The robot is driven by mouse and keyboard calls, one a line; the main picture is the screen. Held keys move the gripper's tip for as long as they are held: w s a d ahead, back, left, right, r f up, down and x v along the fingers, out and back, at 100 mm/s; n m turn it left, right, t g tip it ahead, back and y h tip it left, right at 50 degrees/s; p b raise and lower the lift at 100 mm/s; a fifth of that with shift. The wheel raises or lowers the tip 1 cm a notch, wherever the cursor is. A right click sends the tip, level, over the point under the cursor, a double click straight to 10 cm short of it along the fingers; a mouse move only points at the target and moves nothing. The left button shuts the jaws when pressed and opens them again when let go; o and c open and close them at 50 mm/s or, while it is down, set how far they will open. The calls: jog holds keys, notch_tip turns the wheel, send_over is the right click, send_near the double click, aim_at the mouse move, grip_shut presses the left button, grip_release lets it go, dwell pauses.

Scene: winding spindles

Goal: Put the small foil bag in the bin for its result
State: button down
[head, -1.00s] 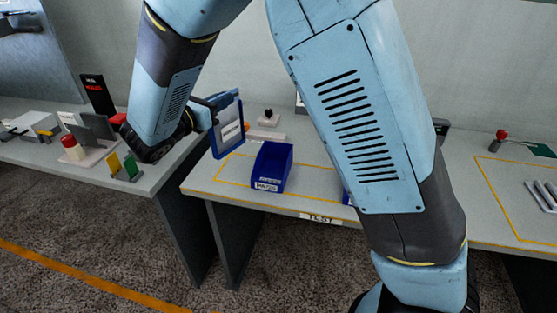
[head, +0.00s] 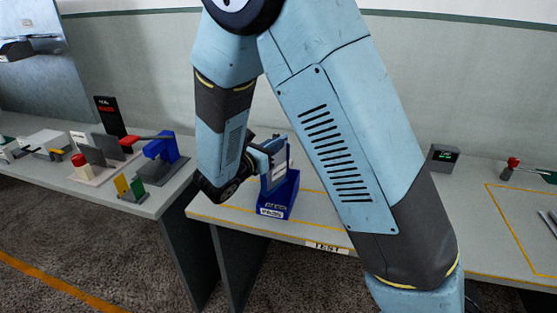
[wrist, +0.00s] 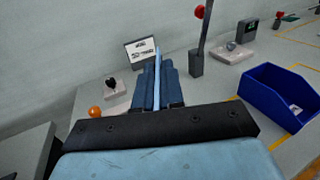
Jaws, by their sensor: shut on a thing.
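My gripper (head: 262,150) is shut on a thin, flat blue piece with a pale label (head: 277,163), which looks like the foil bag. In the wrist view my fingers (wrist: 157,82) hold it edge-on and upright. In the head view it overlaps the top of a blue bin (head: 290,192) with a front label that seems to read PASS; whether it is over the bin or nearer me is unclear. My arm hides part of the TEST table.
A small display with green digits (head: 443,158) stands behind at the right. The left table (head: 160,203) holds several fixtures, including a blue one (head: 163,150).

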aim_at(289, 152)
jog(key=shift+w+d+f, duration=0.1)
jog(key=shift+d+f, duration=0.65)
jog(key=shift+f, duration=1.7)
jog(key=c, duration=1.3)
grip_release()
jog(key=shift+o, duration=0.2)
jog(key=shift+a, duration=0.1)
jog(key=v, duration=1.2)
jog(key=shift+r, duration=0.1)
